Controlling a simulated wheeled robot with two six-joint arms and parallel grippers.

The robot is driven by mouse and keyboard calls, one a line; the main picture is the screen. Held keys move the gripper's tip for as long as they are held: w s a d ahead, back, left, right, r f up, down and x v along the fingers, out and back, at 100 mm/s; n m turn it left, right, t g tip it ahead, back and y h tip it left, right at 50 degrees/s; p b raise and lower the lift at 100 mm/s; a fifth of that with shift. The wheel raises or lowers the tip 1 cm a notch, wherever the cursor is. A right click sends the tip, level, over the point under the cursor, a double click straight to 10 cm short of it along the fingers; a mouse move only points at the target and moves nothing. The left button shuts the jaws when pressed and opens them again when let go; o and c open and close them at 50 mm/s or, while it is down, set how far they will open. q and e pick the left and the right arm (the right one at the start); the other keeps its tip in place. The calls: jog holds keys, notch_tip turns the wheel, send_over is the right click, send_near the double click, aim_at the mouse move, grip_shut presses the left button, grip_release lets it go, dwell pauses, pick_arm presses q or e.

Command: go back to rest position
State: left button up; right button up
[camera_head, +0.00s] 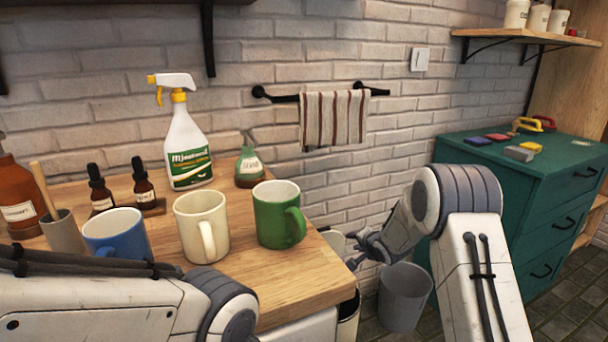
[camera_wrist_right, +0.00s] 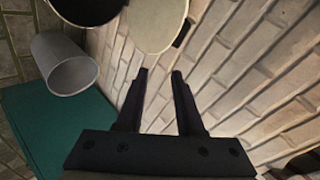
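My right arm reaches in from the lower right in the head view. Its dark gripper (camera_head: 358,250) is just off the right edge of the wooden counter (camera_head: 285,278), near the wall and beside the grey bin. In the right wrist view the two fingers of my right gripper (camera_wrist_right: 160,74) are apart with nothing between them. My left arm crosses the lower left corner in front of the counter, and its gripper is out of view.
A blue mug (camera_head: 118,238), a cream mug (camera_head: 203,228) and a green mug (camera_head: 270,217) stand on the counter near my left arm. A spray bottle (camera_head: 187,145) stands behind them. A grey bin (camera_head: 403,298) and a teal cabinet (camera_head: 500,185) are at the right.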

jog(key=s+r+n+g+h, duration=0.15)
jog(key=s+n+g, duration=0.3)
jog(key=s, duration=1.25)
jog(key=s+r+n+g+h, duration=0.15)
jog(key=s+n+g, duration=0.35)
jog(key=s, duration=1.3)
jog(key=s+a+r+n+g+y, duration=0.1)
jog(key=s+a+r+n, duration=0.25)
jog(key=s+a, duration=0.35)
jog(key=s+a+r+n+y, duration=0.1)
jog(key=s+a+r+n, duration=0.2)
jog(key=s+a+n, duration=0.3)
pick_arm(q)
notch_tip(320, 180, up, 24)
jog(key=p, duration=2.3)
jog(key=shift+f+p, duration=0.15)
jog(key=shift+p, duration=0.15)
pick_arm(e)
notch_tip(320, 180, up, 23)
jog(key=s+a+m, duration=0.1)
jog(key=shift+r, duration=0.2)
